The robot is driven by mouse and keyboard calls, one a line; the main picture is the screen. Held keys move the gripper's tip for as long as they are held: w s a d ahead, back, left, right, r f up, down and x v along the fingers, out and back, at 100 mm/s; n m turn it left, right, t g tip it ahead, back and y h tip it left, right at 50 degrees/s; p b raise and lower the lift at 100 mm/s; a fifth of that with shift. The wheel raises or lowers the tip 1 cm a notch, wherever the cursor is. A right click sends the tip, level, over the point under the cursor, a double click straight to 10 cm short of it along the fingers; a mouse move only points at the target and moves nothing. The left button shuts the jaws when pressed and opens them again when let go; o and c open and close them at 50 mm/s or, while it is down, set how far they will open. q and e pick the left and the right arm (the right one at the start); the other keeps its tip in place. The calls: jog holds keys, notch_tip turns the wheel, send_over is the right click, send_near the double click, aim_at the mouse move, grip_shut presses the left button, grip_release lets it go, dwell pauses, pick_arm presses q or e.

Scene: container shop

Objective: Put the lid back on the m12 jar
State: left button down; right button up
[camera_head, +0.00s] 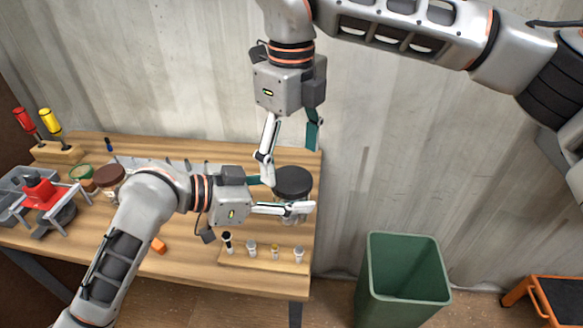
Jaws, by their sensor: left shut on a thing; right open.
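A jar (292,218) with clear sides stands near the right end of the wooden table, mostly hidden behind my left gripper. A round black lid (294,182) is over its top; I cannot tell whether it is seated. No m12 label is readable. My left gripper (288,200) comes in from the left, level, and is shut on the jar below the lid. My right gripper (290,160) points down from above, open, with its fingers spread. One fingertip is low at the lid's left side, the other above its right side.
A brown-lidded jar (109,174) and a green-lidded jar (82,172) stand at the left, near a red and grey device (42,192). A wooden strip (262,263) with several small vials lies at the front. A green bin (403,275) stands on the floor at right.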

notch_tip(320, 180, up, 8)
dwell(0.8)
